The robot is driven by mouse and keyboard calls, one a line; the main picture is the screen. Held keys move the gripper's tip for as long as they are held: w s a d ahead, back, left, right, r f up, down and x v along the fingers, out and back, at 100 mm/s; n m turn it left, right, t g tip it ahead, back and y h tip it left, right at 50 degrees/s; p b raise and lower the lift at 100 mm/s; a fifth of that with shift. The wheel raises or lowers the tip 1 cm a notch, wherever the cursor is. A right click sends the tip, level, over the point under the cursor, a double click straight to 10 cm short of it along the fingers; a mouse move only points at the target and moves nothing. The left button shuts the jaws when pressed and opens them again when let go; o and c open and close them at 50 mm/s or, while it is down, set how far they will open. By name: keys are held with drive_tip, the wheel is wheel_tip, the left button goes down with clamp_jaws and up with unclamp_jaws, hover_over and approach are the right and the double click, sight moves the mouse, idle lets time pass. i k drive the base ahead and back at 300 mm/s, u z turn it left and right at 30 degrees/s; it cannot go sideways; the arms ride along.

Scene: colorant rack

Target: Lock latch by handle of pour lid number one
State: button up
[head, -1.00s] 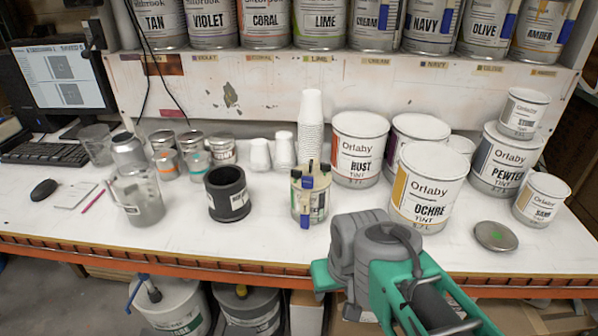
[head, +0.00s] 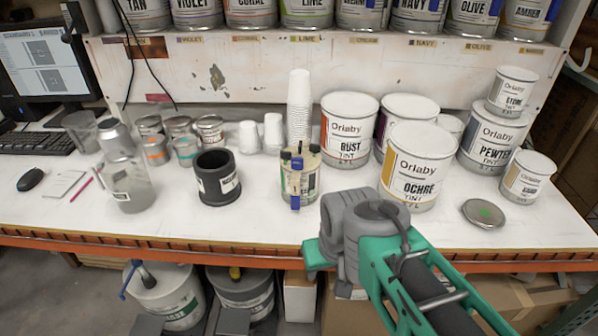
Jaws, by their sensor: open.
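No lid marked as number one can be read, and I cannot make out a latch. Two lidded buckets stand under the bench in the head view: a white bucket (head: 176,300) with a blue-and-dark fitting on top, and a grey bucket (head: 243,291) with a dark-and-yellow fitting. Whether either carries the pour lid of the task I cannot tell. My arm (head: 372,236), grey and green, reaches in from the lower right, over the bench's front edge and right of the buckets. My gripper's fingers do not show.
The bench (head: 262,228) with its orange front edge (head: 190,250) holds several Orlaby tins, a black cylinder (head: 217,178), cups and a clear pitcher (head: 127,188). Cardboard boxes (head: 520,290) stand under it at right. Two grey flat shapes show at the bottom left.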

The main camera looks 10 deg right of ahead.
sight(285, 156)
drive_tip(key=u, duration=0.45)
drive_tip(key=k, duration=1.1)
drive_tip(key=z, duration=0.25)
drive_tip(key=i, duration=1.05)
drive_tip(key=u, duration=0.55)
drive_tip(key=i, duration=0.5)
drive_tip(key=u, duration=0.45)
